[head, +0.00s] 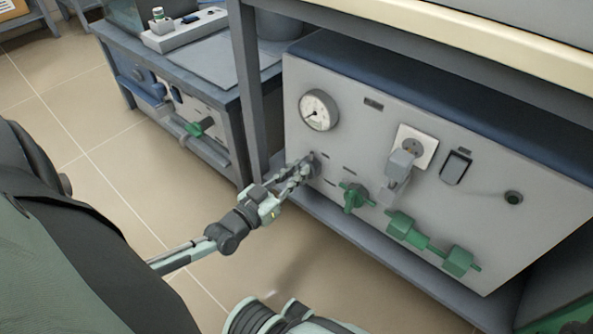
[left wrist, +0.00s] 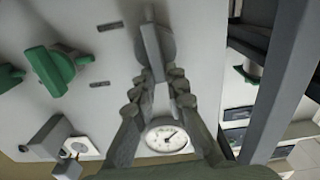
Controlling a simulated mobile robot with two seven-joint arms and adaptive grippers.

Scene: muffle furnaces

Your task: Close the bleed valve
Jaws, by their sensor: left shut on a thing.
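My left gripper (head: 303,171) reaches the lower left of the grey furnace panel (head: 345,130), below the round gauge. In the left wrist view its fingers (left wrist: 160,82) are closed around the bar of a grey knob (left wrist: 152,52). The knob's round base lies against the panel. In the head view the fingers mostly cover this knob. A green valve handle (head: 355,197) sits just right of it on the panel and also shows in the left wrist view (left wrist: 50,70). I cannot read which label marks the bleed valve. My right gripper is not in view.
The gauge (head: 319,110) is above the gripper. A grey plug in a white socket (head: 415,145) and green pipe fittings (head: 425,238) are farther right. A table leg (head: 248,90) stands left of the panel. A second bench with a similar panel (head: 195,115) is behind.

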